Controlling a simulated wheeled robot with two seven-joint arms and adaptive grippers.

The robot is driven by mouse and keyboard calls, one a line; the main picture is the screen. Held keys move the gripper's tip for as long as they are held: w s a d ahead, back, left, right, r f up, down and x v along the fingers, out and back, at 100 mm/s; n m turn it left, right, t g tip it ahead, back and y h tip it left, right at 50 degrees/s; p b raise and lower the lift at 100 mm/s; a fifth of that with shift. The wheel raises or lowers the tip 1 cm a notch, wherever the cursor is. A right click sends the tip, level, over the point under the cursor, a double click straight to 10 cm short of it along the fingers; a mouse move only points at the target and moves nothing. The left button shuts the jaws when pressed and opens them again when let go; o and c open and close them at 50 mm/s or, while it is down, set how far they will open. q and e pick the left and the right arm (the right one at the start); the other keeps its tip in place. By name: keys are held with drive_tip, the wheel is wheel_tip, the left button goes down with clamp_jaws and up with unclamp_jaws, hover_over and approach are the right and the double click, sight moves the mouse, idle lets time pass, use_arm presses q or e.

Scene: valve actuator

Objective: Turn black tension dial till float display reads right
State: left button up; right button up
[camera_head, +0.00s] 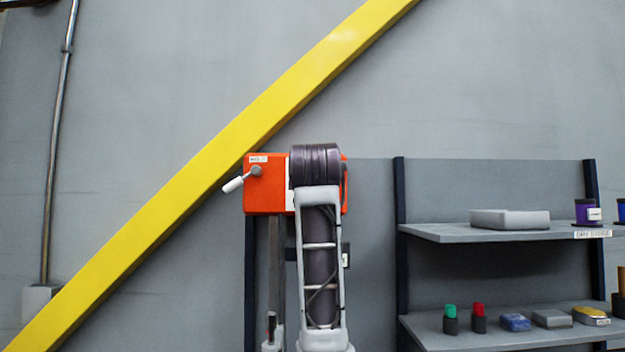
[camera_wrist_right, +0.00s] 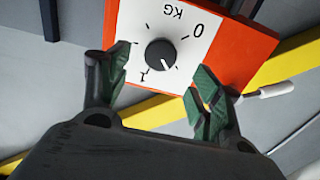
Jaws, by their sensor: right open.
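The black dial (camera_wrist_right: 160,53) sits on a white scale panel (camera_wrist_right: 185,15) on the orange box (camera_wrist_right: 251,52) in the right wrist view. The panel appears upside down, with marks "0", "1" and "KG". A light pointer line on the dial slants toward the picture's lower right. My right gripper (camera_wrist_right: 160,88) is open and empty, its green-padded fingers either side of the dial in the picture, the dial beyond the tips. In the head view the orange box (camera_head: 262,198) is partly covered by my arm, which hides the dial. No separate float readout is readable.
A white-handled lever (camera_head: 234,184) sticks out from the box's left side. A yellow diagonal beam (camera_head: 170,194) crosses behind the box. Shelves (camera_head: 470,234) at the right hold small boxes, a purple container (camera_head: 585,210) and other items.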

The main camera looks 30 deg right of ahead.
drive_tip(key=shift+p+x, duration=1.1)
drive_tip(key=shift+x, duration=2.45)
drive_tip(key=c, duration=1)
drive_tip(key=shift+c, duration=0.2)
